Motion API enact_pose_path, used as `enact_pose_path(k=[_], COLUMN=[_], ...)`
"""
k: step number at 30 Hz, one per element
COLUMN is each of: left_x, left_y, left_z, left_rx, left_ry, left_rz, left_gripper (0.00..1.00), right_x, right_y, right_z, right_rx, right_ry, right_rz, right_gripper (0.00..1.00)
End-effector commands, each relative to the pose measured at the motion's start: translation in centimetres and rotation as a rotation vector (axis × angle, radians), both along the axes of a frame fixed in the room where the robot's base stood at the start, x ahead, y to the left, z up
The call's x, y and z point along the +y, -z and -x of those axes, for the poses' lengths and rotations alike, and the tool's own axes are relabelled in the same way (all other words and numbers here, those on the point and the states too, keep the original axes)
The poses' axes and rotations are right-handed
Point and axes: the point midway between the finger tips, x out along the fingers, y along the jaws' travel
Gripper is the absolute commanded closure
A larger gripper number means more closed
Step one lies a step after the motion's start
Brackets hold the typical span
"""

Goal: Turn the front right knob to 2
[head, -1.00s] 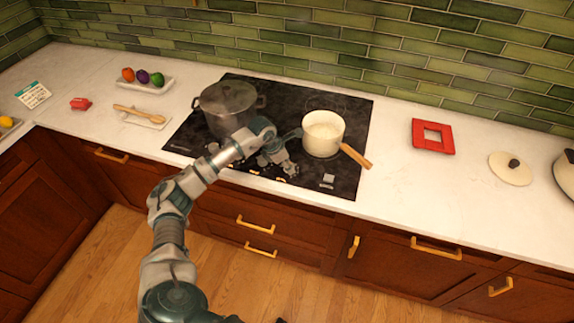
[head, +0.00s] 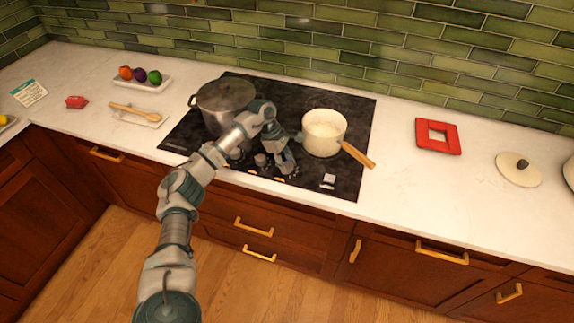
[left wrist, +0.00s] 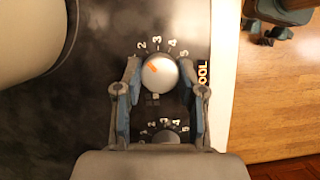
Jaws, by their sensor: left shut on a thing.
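The front right knob (left wrist: 160,74) is a round pale knob with an orange mark, at the right end of the cooktop's front row. My left gripper (left wrist: 160,70) has one finger on each side of it, shut on it. In the left wrist view the orange mark points up and left, toward the side of the 2 (left wrist: 142,45); the left finger covers part of the dial there. The 3, 4 and 5 also show. In the head view my left gripper (head: 284,172) hides this knob.
A white saucepan (head: 323,134) with a wooden handle (head: 358,155) stands close behind my left gripper. A grey pot (head: 225,96) stands left of it on the black cooktop (head: 345,182). Another knob (left wrist: 165,136) is beside the held one. Counter to the right holds a red trivet (head: 424,143).

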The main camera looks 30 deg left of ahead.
Motion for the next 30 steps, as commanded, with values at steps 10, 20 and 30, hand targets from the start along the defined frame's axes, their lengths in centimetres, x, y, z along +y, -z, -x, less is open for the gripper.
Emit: enact_pose_path(k=[10,20,30], left_x=[0.0,0.0,0.0], left_y=[0.4,0.3,0.2], left_z=[0.0,0.0,0.0], left_rx=[0.006,0.005,0.003], left_ry=[0.126,0.145,0.143], left_rz=[-0.004,-0.003,-0.003], left_gripper=[0.95,0.95,0.36], right_x=[0.1,0.1,0.2], right_y=[-1.9,-2.2,-2.2], right_z=[-0.9,-1.1,-1.2], right_rx=[-0.007,-0.009,-0.010], right_ry=[0.002,0.003,0.003], right_rz=[-0.001,-0.001,-0.001], right_gripper=[0.60,0.60,0.60])
